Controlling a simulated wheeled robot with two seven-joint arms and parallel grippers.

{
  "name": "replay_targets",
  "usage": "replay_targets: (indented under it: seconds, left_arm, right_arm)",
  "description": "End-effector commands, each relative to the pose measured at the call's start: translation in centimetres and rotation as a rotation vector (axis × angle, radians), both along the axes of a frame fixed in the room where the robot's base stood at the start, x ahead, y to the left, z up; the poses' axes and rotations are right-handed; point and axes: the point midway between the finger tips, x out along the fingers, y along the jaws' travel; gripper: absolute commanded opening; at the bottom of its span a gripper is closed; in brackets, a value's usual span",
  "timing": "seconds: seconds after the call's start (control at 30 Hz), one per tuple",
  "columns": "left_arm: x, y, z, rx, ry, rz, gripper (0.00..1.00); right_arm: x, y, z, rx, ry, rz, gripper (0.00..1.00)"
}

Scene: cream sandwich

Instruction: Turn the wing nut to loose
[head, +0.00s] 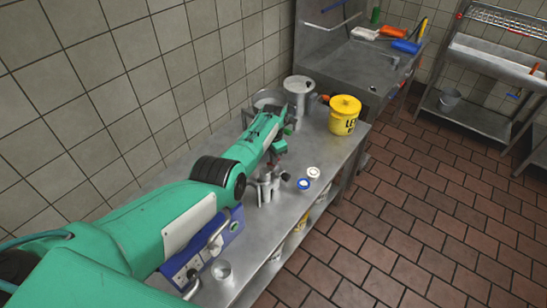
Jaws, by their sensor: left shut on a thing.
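My left gripper (279,147), on the green arm from the left, is over the steel bench beside a small steel device (265,187) with several dark knobs and a reddish part. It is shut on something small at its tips. That thing is too small and hidden to name, and I cannot make out the wing nut clearly. My right gripper is not in view.
The steel bench (262,240) holds a tall steel pot (299,92), a yellow lidded tub (344,115), and white (313,173) and blue-rimmed (303,184) round pieces. The tiled wall is close on the left.

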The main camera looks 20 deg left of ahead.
Motion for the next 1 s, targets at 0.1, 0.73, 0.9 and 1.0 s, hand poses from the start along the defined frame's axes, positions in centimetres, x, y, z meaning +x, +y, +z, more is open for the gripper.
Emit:
replay_targets:
  seconds: [0.1, 0.73, 0.9, 1.0]
  left_arm:
    - [-0.04, 0.03, -0.06, 0.000, 0.001, 0.053, 0.00]
    - [-0.04, 0.06, -0.04, 0.001, 0.001, 0.124, 0.00]
    - [-0.04, 0.06, -0.04, 0.001, 0.001, 0.123, 0.25]
    - [-0.03, 0.04, -0.03, 0.001, 0.001, 0.123, 0.29]
  right_arm:
    - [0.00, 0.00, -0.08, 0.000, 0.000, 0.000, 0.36]
    - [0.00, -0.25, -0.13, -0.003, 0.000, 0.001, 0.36]
    - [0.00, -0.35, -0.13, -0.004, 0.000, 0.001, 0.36]
    - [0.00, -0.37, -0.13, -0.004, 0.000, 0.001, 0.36]
